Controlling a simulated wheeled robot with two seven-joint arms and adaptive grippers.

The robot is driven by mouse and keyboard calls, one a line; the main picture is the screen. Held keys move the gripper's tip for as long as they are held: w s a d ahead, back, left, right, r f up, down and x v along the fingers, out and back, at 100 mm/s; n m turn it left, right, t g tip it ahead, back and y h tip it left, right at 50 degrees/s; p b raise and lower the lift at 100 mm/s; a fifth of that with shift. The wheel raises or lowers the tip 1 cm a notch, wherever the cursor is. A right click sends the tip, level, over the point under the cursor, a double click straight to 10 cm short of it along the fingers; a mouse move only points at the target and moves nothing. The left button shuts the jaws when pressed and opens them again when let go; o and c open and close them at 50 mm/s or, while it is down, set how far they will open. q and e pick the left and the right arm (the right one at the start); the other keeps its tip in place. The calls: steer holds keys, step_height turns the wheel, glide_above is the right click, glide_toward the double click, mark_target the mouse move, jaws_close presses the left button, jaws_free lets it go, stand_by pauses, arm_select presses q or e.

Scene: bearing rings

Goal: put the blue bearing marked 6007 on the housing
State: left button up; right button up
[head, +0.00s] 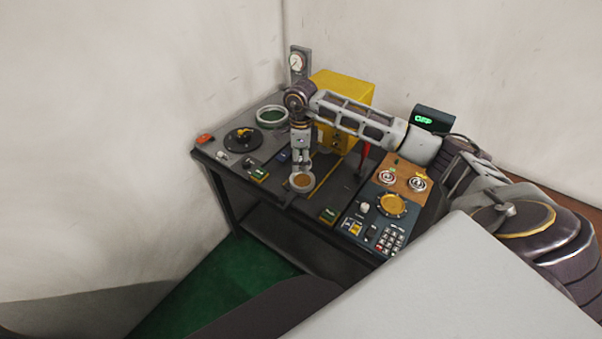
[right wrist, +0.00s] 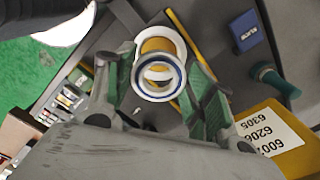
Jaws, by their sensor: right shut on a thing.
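My right gripper (head: 301,166) reaches down over the front part of the black table and is shut on a bearing ring (head: 302,189). In the right wrist view the ring (right wrist: 158,96) is pale with a blue band, between the green-padded fingers (right wrist: 159,80). I cannot read a number on it. Beyond it in that view, a white-rimmed round part with a yellow-orange centre (right wrist: 158,43) is partly covered by the ring; it may be the housing. I cannot tell whether ring and part touch. My left gripper is not in view.
A yellow box (head: 347,90) stands at the back, with a number label (right wrist: 268,132) beside the gripper. A green-lined dish (head: 271,116) and a black disc (head: 243,140) lie at left. A control panel (head: 372,222) is at right. A blue block (right wrist: 245,31) lies nearby.

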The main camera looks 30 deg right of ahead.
mark_target(301, 180)
steer(key=shift+f, duration=1.3)
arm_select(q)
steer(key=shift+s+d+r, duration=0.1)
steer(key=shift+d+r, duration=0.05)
arm_select(e)
steer(key=shift+f+p, duration=0.3)
steer(key=shift+f, duration=1.45)
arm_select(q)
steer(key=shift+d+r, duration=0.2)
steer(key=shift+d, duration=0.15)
arm_select(e)
steer(key=shift+f, duration=0.15)
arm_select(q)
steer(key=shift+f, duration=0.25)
arm_select(e)
steer(key=shift+f, duration=0.25)
arm_select(q)
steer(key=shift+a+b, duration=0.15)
steer(key=shift+b, duration=0.15)
